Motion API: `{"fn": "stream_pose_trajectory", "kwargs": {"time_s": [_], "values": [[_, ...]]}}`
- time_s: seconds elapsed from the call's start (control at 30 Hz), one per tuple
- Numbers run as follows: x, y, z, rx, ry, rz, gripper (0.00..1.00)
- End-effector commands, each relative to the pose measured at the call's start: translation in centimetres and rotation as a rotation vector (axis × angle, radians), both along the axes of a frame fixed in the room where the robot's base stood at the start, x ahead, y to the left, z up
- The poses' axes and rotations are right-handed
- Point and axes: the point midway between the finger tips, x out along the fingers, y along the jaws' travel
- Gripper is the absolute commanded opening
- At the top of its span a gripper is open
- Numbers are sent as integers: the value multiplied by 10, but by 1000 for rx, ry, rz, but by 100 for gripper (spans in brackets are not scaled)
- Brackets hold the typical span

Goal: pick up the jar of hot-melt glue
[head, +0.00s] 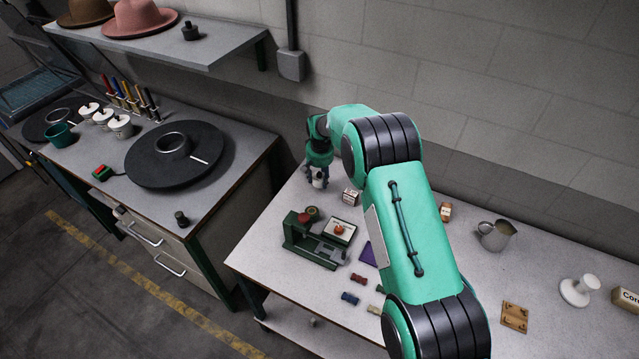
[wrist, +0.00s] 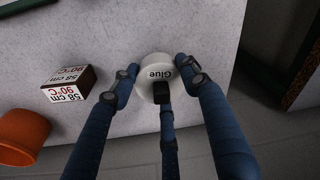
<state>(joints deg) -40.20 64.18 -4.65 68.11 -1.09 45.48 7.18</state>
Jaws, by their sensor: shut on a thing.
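The glue jar (wrist: 157,76) is round and white, with the word "Glue" on its top, in the wrist view. My gripper (wrist: 160,88) has its blue fingers around the jar, touching its sides, with one dark fingertip at the near edge. In the head view my gripper (head: 318,180) is at the back left of the right-hand table, and the jar shows only as a small pale patch between the fingers. I cannot tell whether the jar is resting on the table or just above it.
A small box marked "58 cm 90°C" (wrist: 70,86) and an orange pot (wrist: 22,136) stand left of the jar in the wrist view. In the head view, a green machine (head: 312,245) stands in front of my gripper. A metal pitcher (head: 496,235) stands farther right.

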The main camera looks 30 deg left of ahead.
Motion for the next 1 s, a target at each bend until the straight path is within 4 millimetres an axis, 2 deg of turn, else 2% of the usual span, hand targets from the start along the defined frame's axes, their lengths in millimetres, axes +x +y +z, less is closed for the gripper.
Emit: {"fn": "stream_pose_trajectory", "kwargs": {"time_s": [0.03, 0.2, 0.4, 1.0], "values": [[1, 1, 10, 2, -2, 0, 10], [1, 0, 36, 1, -2, 0, 10], [1, 1, 56, 1, -2, 0, 10], [0, 0, 61, 1, -1, 0, 10]]}}
